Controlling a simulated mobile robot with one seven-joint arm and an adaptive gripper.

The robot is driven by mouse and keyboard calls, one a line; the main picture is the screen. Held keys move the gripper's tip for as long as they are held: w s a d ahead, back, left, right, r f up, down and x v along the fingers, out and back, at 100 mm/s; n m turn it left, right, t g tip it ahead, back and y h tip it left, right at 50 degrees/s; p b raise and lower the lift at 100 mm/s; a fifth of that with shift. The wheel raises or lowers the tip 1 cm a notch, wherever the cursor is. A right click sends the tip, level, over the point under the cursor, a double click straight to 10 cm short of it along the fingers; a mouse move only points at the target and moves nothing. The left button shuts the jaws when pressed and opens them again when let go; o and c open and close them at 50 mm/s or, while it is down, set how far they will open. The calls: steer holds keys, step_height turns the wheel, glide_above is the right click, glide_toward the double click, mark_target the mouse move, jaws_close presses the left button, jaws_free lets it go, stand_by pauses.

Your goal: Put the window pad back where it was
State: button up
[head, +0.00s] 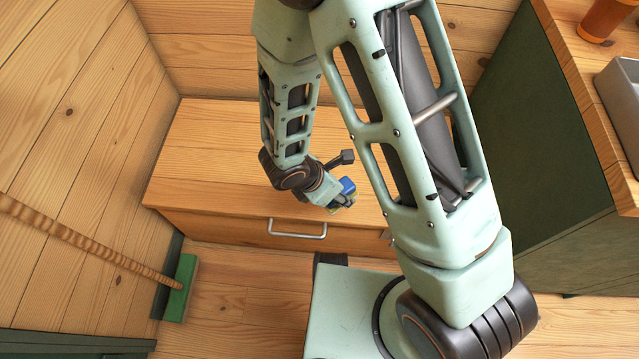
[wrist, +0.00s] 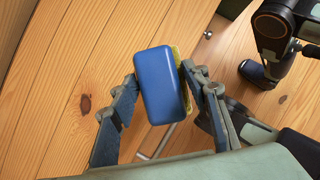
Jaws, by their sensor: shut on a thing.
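The window pad (wrist: 160,86) is a blue block with a yellow layer along one side. My gripper (wrist: 162,82) is shut on it, with one finger on each side in the wrist view. In the head view the pad (head: 348,186) shows as a small blue and yellow piece at the end of my gripper (head: 341,196), in front of the wooden bench's front edge or over it. I cannot tell its exact height. My arm covers part of the bench.
The wooden bench (head: 215,150) has a drawer with a metal handle (head: 297,232). A green-headed broom (head: 180,290) leans at the left. A green cabinet with a wooden top (head: 590,90) stands at the right, bearing a grey basin (head: 622,95) and an orange-brown cup (head: 603,18). The bench top's left part is clear.

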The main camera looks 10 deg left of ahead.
steer(key=shift+y, duration=0.5)
steer(key=a, duration=0.1)
steer(key=s+a, duration=0.1)
steer(key=a, duration=0.1)
steer(key=a+f+b, duration=0.1)
steer(key=shift+s+a, duration=0.15)
steer(key=shift+s, duration=0.15)
steer(key=shift+w+a, duration=0.2)
steer(key=w+f, duration=0.3)
steer(key=w, duration=0.1)
steer(key=w+a+f+b, duration=0.1)
steer(key=w+f, duration=0.2)
steer(key=w, duration=0.1)
steer(key=w+f, duration=0.2)
steer(key=w, duration=0.2)
steer(key=shift+w+a+f+b, duration=0.2)
steer(key=shift+a+f+b, duration=0.05)
steer(key=shift+f+b, duration=0.15)
steer(key=f, duration=0.2)
steer(key=w+f+b, duration=0.1)
steer(key=f, duration=0.1)
steer(key=shift+f, duration=0.1)
steer(key=o, duration=1)
steer(key=shift+s, duration=0.1)
